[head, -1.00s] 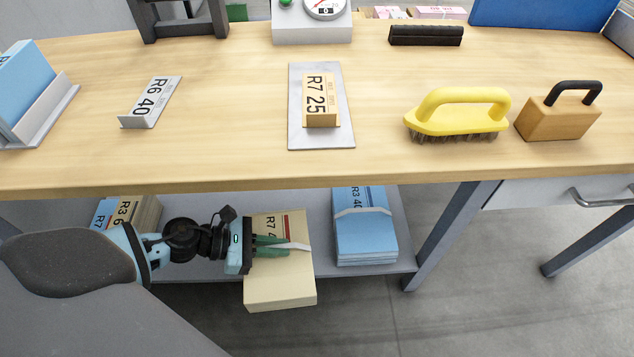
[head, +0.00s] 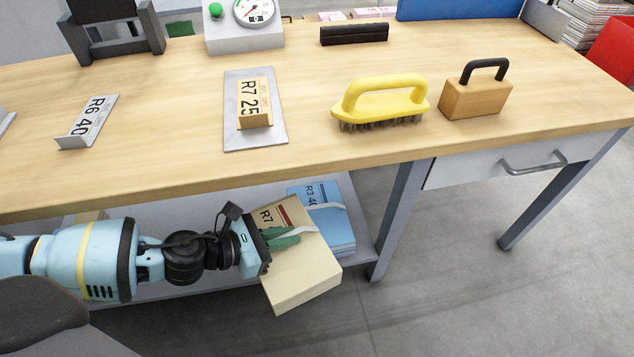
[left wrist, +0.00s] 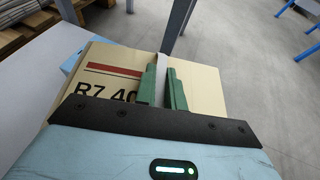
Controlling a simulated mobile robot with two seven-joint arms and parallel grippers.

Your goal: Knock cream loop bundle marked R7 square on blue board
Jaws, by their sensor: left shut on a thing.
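The cream bundle marked R7 (head: 303,277) is at the front edge of the lower shelf, partly beyond it and turned at an angle. My left gripper (head: 290,237) is shut on its pale loop strap above the top face. In the left wrist view the green fingers (left wrist: 163,88) pinch the strap, and the cream bundle (left wrist: 205,88) with its red stripe and R7 print lies beyond them. The blue board (head: 460,9) that I can see stands at the table's back right, its upper part cut off. My right gripper is not in view.
A blue R3 bundle (head: 341,228) sits on the lower shelf (head: 365,258), close behind the cream one. The tabletop holds a yellow-handled brush (head: 380,104), a wooden block with black handle (head: 476,98), an R7 25 tag on a plate (head: 254,105) and a gauge box (head: 245,38).

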